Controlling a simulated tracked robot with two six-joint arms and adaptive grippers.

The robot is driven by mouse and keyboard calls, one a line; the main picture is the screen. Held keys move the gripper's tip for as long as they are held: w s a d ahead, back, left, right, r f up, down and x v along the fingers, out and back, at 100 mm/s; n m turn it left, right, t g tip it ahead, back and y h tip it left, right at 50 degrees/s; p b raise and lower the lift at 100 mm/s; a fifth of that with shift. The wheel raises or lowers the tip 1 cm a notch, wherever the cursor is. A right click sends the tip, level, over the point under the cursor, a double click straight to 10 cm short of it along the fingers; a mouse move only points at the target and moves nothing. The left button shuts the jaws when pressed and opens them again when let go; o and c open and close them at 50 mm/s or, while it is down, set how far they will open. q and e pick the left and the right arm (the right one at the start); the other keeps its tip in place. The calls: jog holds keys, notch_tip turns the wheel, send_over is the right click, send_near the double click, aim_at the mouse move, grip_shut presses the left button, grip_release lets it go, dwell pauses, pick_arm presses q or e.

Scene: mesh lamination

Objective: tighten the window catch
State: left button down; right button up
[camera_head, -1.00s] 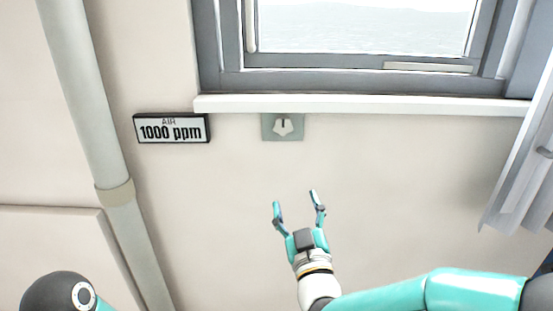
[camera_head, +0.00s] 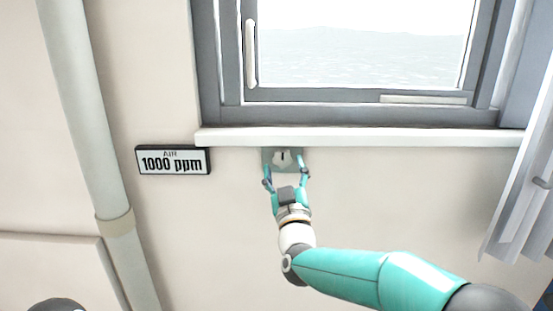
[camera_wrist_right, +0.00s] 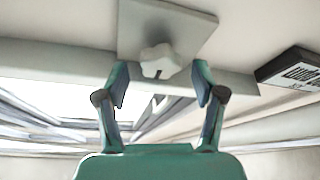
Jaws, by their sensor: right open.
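The window catch is a pale lobed knob (camera_head: 283,157) on a square grey-green plate (camera_head: 268,155) on the wall just under the window sill. In the right wrist view the knob (camera_wrist_right: 160,61) stands out from its plate (camera_wrist_right: 166,24), ahead of the fingers. My right gripper (camera_head: 285,176) is open just below the knob in the head view, its fingertips at either side of the plate's lower part. In the right wrist view the gripper (camera_wrist_right: 158,85) has nothing between its fingers, and the knob shows centred beyond the fingertips. My left gripper is out of view.
A white sill (camera_head: 360,138) runs right above the plate, under the grey-framed window (camera_head: 350,110). An air display (camera_head: 172,160) reading 1000 ppm hangs to the left. A pipe (camera_head: 85,120) stands further left and a curtain (camera_head: 520,200) hangs at right. The wall below the plate is bare.

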jog(key=shift+x, duration=1.1)
